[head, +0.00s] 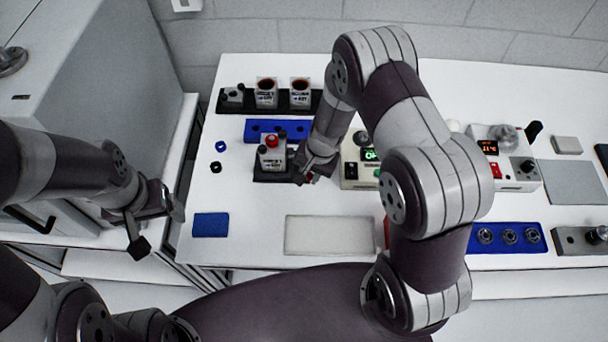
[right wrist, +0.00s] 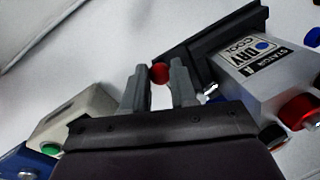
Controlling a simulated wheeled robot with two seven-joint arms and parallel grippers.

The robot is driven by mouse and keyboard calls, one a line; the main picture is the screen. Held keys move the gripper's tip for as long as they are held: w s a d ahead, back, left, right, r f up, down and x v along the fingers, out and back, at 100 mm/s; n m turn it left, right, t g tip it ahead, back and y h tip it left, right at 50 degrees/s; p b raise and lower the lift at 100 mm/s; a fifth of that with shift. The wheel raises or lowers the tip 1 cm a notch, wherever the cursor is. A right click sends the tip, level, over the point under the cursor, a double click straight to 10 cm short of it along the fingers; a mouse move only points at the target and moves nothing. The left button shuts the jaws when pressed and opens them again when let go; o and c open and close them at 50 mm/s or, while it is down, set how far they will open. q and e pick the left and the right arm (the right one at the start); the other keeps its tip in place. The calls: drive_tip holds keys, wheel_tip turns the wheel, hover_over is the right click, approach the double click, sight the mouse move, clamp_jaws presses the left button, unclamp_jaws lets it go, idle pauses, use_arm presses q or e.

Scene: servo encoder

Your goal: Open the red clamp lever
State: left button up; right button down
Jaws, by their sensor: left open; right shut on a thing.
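The red clamp lever shows as a small red ball knob (right wrist: 160,72) between the fingertips of my right gripper (right wrist: 160,84). In the head view this gripper (head: 306,174) is at the right side of the black clamp base (head: 263,177), with a bit of red at its tips; the rest of the lever is hidden. My left gripper (head: 157,222) is open and empty, left of the table.
A white control box with a green display (head: 355,172) stands close right of my right gripper. A blue tray (head: 262,126) and a black rack with cups (head: 300,98) lie behind the clamp. A white pad (head: 328,235) and blue mat (head: 210,225) lie in front.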

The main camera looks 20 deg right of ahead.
drive_tip(key=d+n+b, duration=0.2)
drive_tip(key=shift+w+f+n, duration=0.2)
drive_tip(key=shift+n, duration=0.2)
drive_tip(key=shift+w+d+r+n+g+b, duration=0.1)
drive_tip(key=shift+w+d+n+g+b, duration=0.1)
drive_tip(key=shift+d+n+b, duration=0.3)
drive_tip(key=shift+w+d+n+g+b, duration=0.1)
drive_tip(key=shift+d+n+g+b, duration=0.2)
drive_tip(key=shift+n, duration=0.4)
drive_tip(key=shift+w+d+r+n+b, duration=0.1)
drive_tip(key=shift+w+d+n+b, duration=0.15)
drive_tip(key=shift+n, duration=0.25)
drive_tip(key=shift+w+d+n+b, duration=0.1)
drive_tip(key=shift+d+n+b, duration=0.1)
drive_tip(key=shift+n+b, duration=0.25)
drive_tip(key=shift+w+d+r+n, duration=0.1)
drive_tip(key=shift+w+d+n, duration=0.1)
drive_tip(key=shift+n, duration=0.15)
drive_tip(key=c, duration=0.9)
unclamp_jaws()
drive_tip(key=shift+s, duration=0.1)
drive_tip(key=shift+s+f+g, duration=0.2)
drive_tip(key=shift+g, duration=0.1)
